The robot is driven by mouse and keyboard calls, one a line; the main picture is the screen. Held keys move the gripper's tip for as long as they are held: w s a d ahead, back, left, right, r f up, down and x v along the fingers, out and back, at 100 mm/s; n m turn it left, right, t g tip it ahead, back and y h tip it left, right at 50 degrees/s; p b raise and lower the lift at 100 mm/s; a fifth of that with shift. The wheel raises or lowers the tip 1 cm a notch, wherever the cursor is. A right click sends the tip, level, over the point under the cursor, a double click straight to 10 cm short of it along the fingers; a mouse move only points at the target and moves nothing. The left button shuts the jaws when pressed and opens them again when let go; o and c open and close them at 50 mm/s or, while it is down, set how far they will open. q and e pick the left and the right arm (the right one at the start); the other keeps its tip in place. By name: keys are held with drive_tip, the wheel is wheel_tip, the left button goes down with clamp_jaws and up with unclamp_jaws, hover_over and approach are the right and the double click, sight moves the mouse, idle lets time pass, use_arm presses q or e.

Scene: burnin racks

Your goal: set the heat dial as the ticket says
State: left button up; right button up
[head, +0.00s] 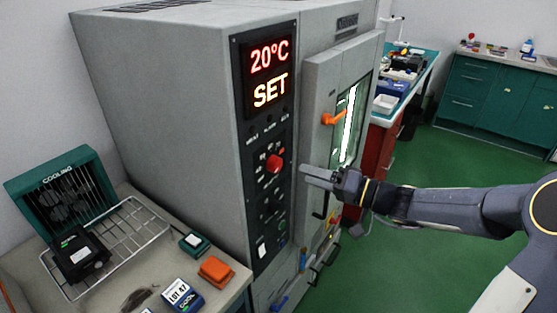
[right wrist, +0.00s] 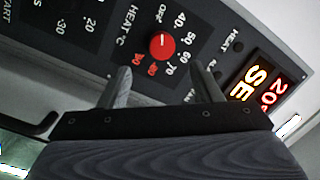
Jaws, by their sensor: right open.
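The heat dial (head: 274,163) is a red knob on the black front panel of the grey oven. In the right wrist view the dial (right wrist: 162,46) has OFF and numbers around it, two of them red; its pale mark seems to point toward OFF. My right gripper (head: 318,176) is open and empty, apart from the dial and to its right. In the right wrist view its fingertips (right wrist: 163,80) are spread below the knob. A block with a white label reading LOT 47 (head: 182,296) lies on the bench; its smaller print is hard to read. My left gripper is not in view.
The display (head: 268,72) reads 20°C SET. A wire rack (head: 128,232), a green cooling fan (head: 62,188) and an orange block (head: 216,270) stand on the left bench.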

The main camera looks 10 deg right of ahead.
sight(279, 166)
drive_tip(key=p+x, duration=0.2)
drive_tip(key=x, duration=0.5)
drive_tip(key=shift+w+a, duration=0.15)
drive_tip(key=shift+a, duration=0.15)
